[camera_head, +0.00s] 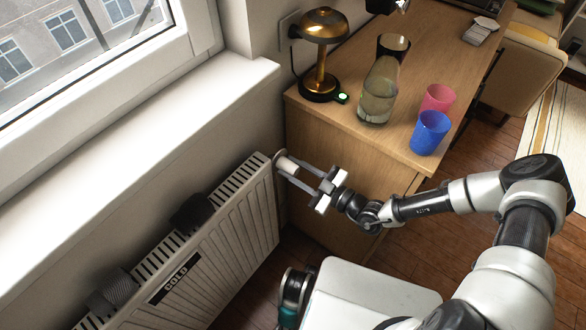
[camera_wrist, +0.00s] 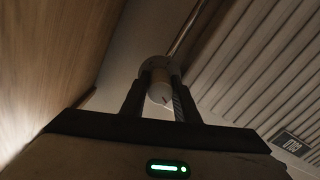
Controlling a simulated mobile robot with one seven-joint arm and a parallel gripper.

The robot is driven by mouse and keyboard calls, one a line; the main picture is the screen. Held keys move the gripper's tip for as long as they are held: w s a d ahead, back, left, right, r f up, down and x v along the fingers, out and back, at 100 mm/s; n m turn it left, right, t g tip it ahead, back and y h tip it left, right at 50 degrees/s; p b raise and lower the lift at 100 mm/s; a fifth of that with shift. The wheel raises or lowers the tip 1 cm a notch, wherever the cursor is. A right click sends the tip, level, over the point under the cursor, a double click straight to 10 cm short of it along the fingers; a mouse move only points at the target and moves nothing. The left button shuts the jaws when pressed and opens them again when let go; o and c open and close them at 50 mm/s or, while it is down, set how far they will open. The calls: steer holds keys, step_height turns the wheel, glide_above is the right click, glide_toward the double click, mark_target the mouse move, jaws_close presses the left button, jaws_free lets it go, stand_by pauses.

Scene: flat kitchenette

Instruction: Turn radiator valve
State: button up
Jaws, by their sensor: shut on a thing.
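The white radiator (camera_head: 200,240) stands under the window at the left, with a dark label reading COLD on its front. Its pale cylindrical valve (camera_head: 286,165) sticks out at the radiator's far upper end, beside the wooden cabinet. My gripper (camera_head: 299,172) reaches in from the right, with its two fingers on either side of the valve. In the wrist view the valve (camera_wrist: 159,90) sits between the fingertips, and the gripper is shut on it. A thin pipe runs up behind the valve. The finger contact faces are hidden.
The wooden cabinet (camera_head: 335,190) stands close to the right of the valve. On it are a brass lamp (camera_head: 323,50), a glass carafe (camera_head: 380,90), a pink cup (camera_head: 438,97) and a blue cup (camera_head: 429,132). Two dark things (camera_head: 192,212) sit on the radiator top. The white sill (camera_head: 130,140) is bare.

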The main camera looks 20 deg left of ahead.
stand_by(0.5)
steer(key=o, duration=1.1)
steer(key=p+v, duration=0.1)
steer(key=v, duration=1.6)
steer(key=shift+s+d, duration=0.1)
steer(key=shift+d, duration=0.15)
